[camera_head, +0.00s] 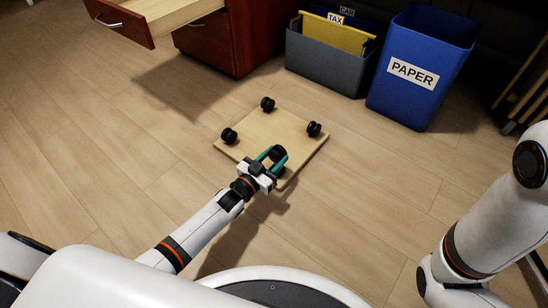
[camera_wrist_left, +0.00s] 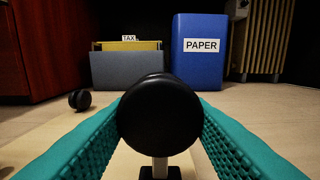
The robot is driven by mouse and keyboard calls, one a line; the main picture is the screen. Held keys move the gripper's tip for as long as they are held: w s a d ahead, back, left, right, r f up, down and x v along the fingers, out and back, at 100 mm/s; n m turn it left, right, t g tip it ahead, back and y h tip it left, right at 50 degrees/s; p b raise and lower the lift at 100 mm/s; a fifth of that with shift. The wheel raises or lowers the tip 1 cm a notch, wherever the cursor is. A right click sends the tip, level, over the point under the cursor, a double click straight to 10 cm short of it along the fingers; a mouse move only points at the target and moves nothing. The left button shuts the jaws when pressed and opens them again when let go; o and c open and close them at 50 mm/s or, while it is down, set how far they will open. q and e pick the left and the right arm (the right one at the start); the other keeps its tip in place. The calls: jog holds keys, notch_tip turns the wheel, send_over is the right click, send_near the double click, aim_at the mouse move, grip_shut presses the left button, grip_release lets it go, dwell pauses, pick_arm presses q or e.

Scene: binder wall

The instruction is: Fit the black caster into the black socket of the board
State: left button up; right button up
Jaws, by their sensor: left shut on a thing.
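The square wooden board (camera_head: 268,138) lies on the floor with black casters on its left (camera_head: 229,136), far (camera_head: 267,103) and right (camera_head: 314,129) corners. My left gripper (camera_head: 277,154), with teal fingers, is shut on a black caster over the board's near corner. In the left wrist view the held caster (camera_wrist_left: 160,112) sits between the fingers, wheel up, with its pale stem pointing down. The black socket (camera_wrist_left: 160,173) shows directly below the stem, partly cut off by the frame. I cannot tell whether the stem has entered it. My right gripper is out of view.
A grey file bin (camera_head: 325,62) with a yellow TAX folder (camera_head: 334,35) and a blue PAPER bin (camera_head: 420,65) stand beyond the board. A red-brown cabinet (camera_head: 245,35) has an open drawer (camera_head: 120,25) at upper left. Floor around the board is clear.

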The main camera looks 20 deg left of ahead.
pick_arm(q)
jog(key=shift+p, duration=0.3)
dwell(0.6)
jog(key=shift+f+b, duration=1.05)
jog(key=shift+f, duration=0.35)
jog(key=shift+d+f+b, duration=0.1)
jog(key=shift+f+b, duration=0.2)
jog(key=shift+f, duration=0.1)
